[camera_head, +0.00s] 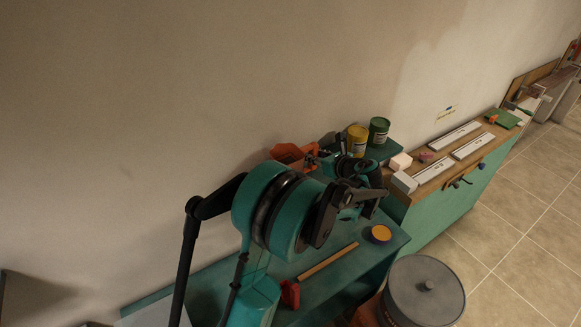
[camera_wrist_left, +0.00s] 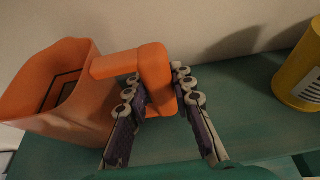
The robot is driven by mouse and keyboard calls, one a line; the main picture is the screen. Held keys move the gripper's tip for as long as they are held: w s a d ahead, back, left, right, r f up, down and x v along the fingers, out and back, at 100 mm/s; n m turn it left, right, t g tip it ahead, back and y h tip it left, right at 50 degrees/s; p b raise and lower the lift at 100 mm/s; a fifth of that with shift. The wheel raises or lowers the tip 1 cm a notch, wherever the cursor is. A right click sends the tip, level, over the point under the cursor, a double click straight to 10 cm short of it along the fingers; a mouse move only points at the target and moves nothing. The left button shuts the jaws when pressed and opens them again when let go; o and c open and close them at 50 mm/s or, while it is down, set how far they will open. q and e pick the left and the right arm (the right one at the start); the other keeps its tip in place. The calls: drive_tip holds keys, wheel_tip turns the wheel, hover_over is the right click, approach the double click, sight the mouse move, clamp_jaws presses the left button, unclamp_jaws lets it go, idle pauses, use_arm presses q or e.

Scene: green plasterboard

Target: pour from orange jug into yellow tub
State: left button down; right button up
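The orange jug (camera_head: 288,152) stands by the wall at the back of the teal worktop. In the left wrist view the jug (camera_wrist_left: 62,95) has its open mouth at the left and its handle toward me. My left gripper (camera_wrist_left: 158,88) has a finger on each side of the handle, and the fingertips appear to press on it. In the head view my left gripper (camera_head: 314,160) is partly hidden by my arm. The yellow tub (camera_head: 357,141) stands upright to the right of the jug, apart from it; its side shows in the left wrist view (camera_wrist_left: 302,75). My right gripper is not in view.
A green tub (camera_head: 379,130) stands right of the yellow one. A wooden strip (camera_head: 328,262), a red object (camera_head: 290,293) and a small round orange-topped container (camera_head: 380,233) lie nearer the front. A grey round lidded bin (camera_head: 425,285) stands in front. The wall is close behind.

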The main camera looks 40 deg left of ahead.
sight(316, 144)
use_arm(q)
drive_tip(key=shift+a+r, duration=0.1)
drive_tip(key=shift+r, duration=0.05)
drive_tip(key=shift+r, duration=0.3)
drive_tip(key=r, duration=0.3)
drive_tip(key=shift+w+d+r, duration=0.15)
drive_tip(key=shift+d+r, duration=0.15)
drive_tip(key=w+d+r, duration=0.3)
drive_tip(key=d+r, duration=0.3)
drive_tip(key=d, duration=0.4)
drive_tip(key=shift+d+r, duration=0.25)
drive_tip(key=shift+d, duration=0.1)
drive_tip(key=c, duration=2.3)
unclamp_jaws()
clamp_jaws()
